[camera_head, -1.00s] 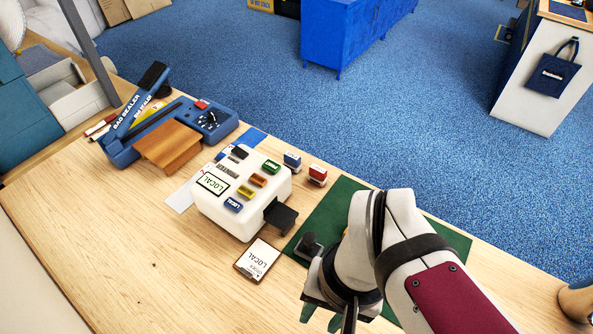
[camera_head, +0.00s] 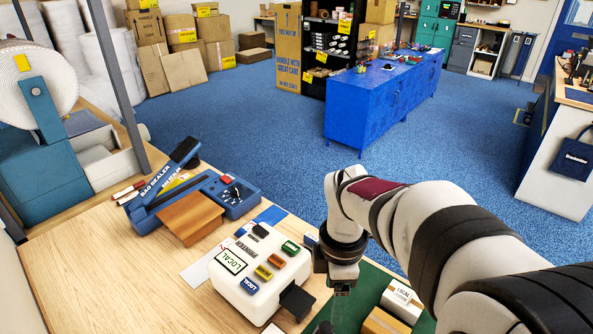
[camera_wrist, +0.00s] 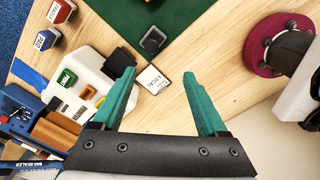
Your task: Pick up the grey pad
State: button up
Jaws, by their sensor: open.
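In the wrist view the small dark grey pad (camera_wrist: 153,41), squarish with a lighter top, lies on the edge of the green mat (camera_wrist: 130,14). My gripper (camera_wrist: 158,78) has its two teal fingers wide apart, with nothing held between them. The pad shows beyond the fingertips, apart from them. In the head view my gripper (camera_head: 340,308) points down by the left part of the mat (camera_head: 362,296); I cannot clearly make out the pad there.
A blue bag sealer (camera_head: 235,205) is farther left. In the wrist view a red-rimmed round thing (camera_wrist: 262,52) stands right. The front wood is mostly clear.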

aim_at(327, 326)
jog(key=shift+n, duration=0.9)
jog(key=f, duration=0.5)
jog(key=w+f, duration=0.1)
jog(key=f, duration=1)
jog(key=shift+w+f, duration=0.25)
jog(key=shift+w, duration=0.15)
grip_shut()
